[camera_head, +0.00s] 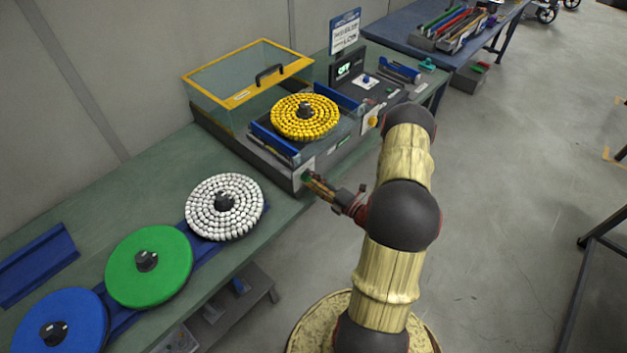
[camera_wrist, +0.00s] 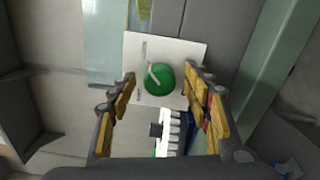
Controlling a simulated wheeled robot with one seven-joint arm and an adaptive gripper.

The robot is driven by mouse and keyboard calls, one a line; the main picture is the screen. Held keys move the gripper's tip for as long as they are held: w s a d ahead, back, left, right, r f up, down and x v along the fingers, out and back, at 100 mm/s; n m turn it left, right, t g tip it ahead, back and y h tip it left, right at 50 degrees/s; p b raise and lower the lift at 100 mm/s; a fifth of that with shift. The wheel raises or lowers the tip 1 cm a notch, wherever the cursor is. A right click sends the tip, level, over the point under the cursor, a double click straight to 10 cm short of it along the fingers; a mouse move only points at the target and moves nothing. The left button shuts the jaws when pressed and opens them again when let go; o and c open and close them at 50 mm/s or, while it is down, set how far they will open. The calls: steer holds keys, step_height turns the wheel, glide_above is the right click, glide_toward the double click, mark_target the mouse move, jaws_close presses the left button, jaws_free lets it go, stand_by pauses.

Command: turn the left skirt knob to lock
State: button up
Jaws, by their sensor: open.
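The left skirt knob is a round green knob on a white plate, at the near left corner of the machine base. It shows in the wrist view (camera_wrist: 158,82) with a pale pointer bar lying aslant across it. In the head view the knob (camera_head: 305,177) is small and partly covered by my fingers. My gripper (camera_head: 313,182) reaches it from the right. In the wrist view my gripper (camera_wrist: 161,77) is open, one finger on each side of the knob. I cannot tell whether either finger touches it. The markings on the white plate (camera_wrist: 190,47) are too small to read.
The machine carries a disc of yellow pieces (camera_head: 305,116) beside a raised clear lid (camera_head: 250,75). A second, yellow knob (camera_head: 373,121) sits farther right on its front. White (camera_head: 225,206), green (camera_head: 150,266) and blue (camera_head: 60,322) discs line the bench. Open floor lies right.

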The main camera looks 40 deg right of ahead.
steer(key=shift+s, duration=0.1)
steer(key=s+d, duration=0.1)
steer(key=s, duration=1)
steer(key=shift+s, duration=0.4)
